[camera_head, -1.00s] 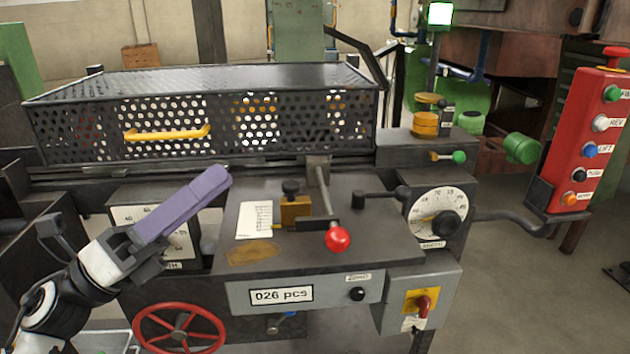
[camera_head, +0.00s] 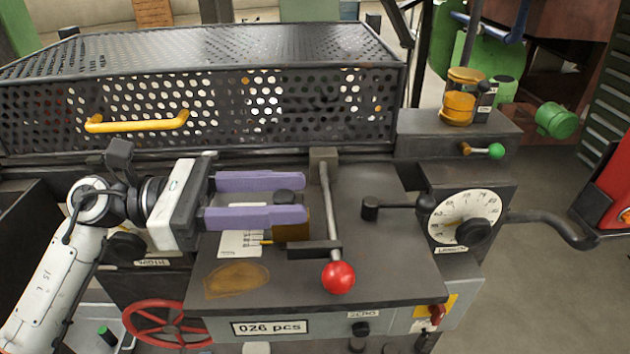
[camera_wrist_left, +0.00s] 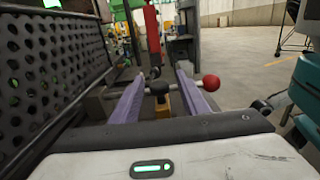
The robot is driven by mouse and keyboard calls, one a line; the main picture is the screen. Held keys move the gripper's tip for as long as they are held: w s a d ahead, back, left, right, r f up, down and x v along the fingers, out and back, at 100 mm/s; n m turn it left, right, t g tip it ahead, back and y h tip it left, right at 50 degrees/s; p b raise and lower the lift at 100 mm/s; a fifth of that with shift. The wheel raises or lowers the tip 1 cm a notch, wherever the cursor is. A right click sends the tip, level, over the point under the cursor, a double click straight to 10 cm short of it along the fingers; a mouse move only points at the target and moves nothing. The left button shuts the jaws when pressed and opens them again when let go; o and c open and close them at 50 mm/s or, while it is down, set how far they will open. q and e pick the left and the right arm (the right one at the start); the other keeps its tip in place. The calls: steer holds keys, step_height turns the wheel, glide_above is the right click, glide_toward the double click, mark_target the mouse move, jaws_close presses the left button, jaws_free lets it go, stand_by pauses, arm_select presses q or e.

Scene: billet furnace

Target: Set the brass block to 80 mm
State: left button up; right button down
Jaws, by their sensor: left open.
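The brass block (camera_head: 293,230) sits on the dark machine top, with a black knob (camera_head: 284,196) on it. A paper scale (camera_head: 240,242) lies at its left, with a thin yellow pointer (camera_head: 262,242). My left gripper (camera_head: 304,198) is open, its two purple fingers reaching in from the left at the block and partly hiding it. In the left wrist view the knob (camera_wrist_left: 158,89) and the block (camera_wrist_left: 163,110) show between the spread fingers (camera_wrist_left: 165,97), with gaps at the sides. The scale's figures are too small to read.
A lever with a red ball (camera_head: 338,277) stands just right of the block. A perforated guard with a yellow handle (camera_head: 137,121) is behind. A dial (camera_head: 466,216) and a black-knobbed lever (camera_head: 371,207) are at right. A red handwheel (camera_head: 166,325) is below.

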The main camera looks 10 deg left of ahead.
arm_select(q)
steer(key=p+x, duration=0.1)
steer(key=x, duration=0.2)
steer(key=shift+w+d, duration=0.15)
steer(key=shift+d, duration=0.15)
steer(key=shift+w+d, duration=0.15)
steer(key=shift+d, duration=0.2)
jaws_close()
steer(key=shift+a+f, duration=0.1)
arm_select(e)
steer(key=shift+w+r, duration=0.25)
steer(key=shift+r, duration=0.2)
steer(key=shift+w+r, duration=0.2)
steer(key=shift+r, duration=0.25)
